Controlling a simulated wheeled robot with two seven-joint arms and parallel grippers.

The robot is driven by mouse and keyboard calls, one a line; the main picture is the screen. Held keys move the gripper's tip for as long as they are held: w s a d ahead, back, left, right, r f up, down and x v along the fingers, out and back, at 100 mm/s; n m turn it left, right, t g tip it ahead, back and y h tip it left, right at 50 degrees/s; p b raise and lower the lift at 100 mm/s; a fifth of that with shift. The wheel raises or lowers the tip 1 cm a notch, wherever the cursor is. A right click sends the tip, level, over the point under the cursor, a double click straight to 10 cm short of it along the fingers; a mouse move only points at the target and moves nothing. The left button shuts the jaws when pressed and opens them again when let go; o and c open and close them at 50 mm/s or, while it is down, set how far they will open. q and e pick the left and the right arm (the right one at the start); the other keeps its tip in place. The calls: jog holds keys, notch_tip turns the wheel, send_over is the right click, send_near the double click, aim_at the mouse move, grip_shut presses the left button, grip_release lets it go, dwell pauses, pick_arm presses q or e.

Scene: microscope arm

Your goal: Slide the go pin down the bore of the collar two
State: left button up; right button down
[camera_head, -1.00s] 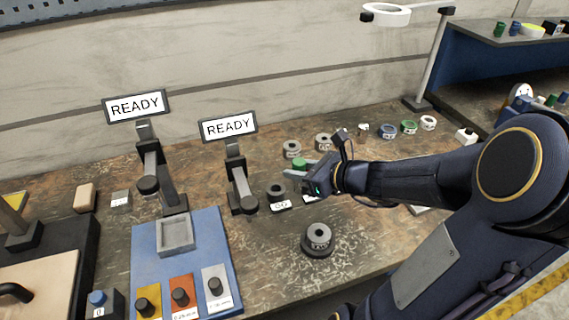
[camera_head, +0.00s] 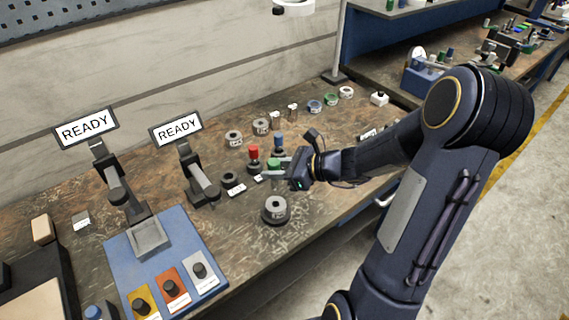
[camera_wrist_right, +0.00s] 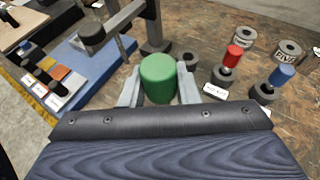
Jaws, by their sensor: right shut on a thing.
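My right gripper (camera_head: 270,174) is shut on a green-topped pin, the go pin (camera_head: 274,163), and holds it over the bench. The wrist view shows the green head (camera_wrist_right: 158,78) between the two grey fingers (camera_wrist_right: 158,90); the pin's lower part is hidden. A grey collar (camera_head: 275,207) sits on a dark round stand, in front of and below the gripper, apart from the pin. Its label is too small to read for certain, so I cannot confirm that it is collar two. My left gripper is out of view.
An empty black holder (camera_head: 233,179) with a label stands left of the pin. A red pin (camera_head: 253,152) and a blue pin (camera_head: 279,140) stand close behind the gripper. Grey collars (camera_head: 233,138) stand further back. Two READY screens (camera_head: 177,130) and a blue mat (camera_head: 117,262) are left.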

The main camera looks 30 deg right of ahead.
aim_at(275, 184)
jog(key=shift+d, duration=0.1)
jog(key=shift+f, duration=0.15)
notch_tip(275, 184, down, 6)
jog(key=b, duration=0.5)
jog(key=shift+r+b, duration=0.2)
jog(key=shift+b, duration=0.15)
dwell(1.5)
jog(key=shift+f+b, duration=2.8)
jog(key=shift+f, duration=0.05)
jog(key=c, duration=1)
grip_release()
